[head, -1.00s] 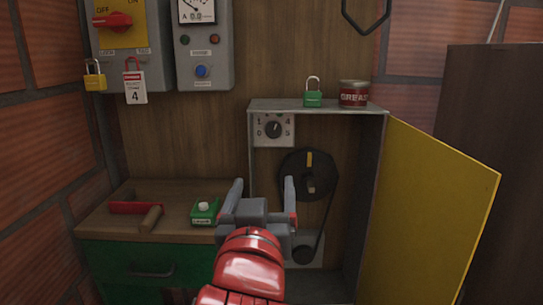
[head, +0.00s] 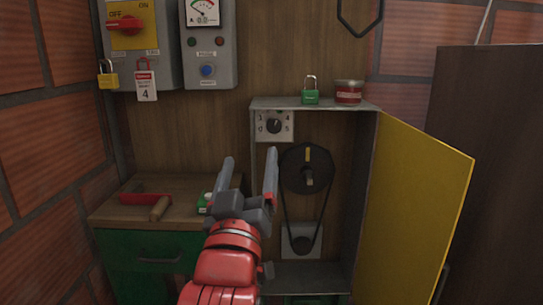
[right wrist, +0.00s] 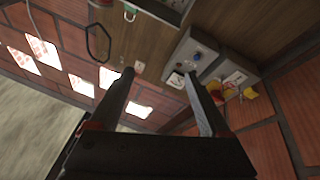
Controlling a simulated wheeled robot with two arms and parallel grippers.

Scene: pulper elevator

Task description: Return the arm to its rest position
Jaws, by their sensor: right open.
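My right gripper (head: 250,178) is open and empty in the head view. It points up and away, in front of the left side of the open cabinet (head: 365,190) and the right end of the wooden worktop (head: 185,190). In the right wrist view its two fingers (right wrist: 163,95) stand well apart with nothing between them. The grey control boxes show beyond the fingers there. My red right arm (head: 222,270) comes up from the bottom of the head view. My left gripper is not in view.
The yellow cabinet door (head: 420,210) stands open to the right. Inside are a black pulley (head: 306,168) with a belt and a dial (head: 274,125). A green padlock (head: 311,95) and a red tin (head: 348,92) stand on top. A red-handled tool (head: 145,199) lies on the worktop.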

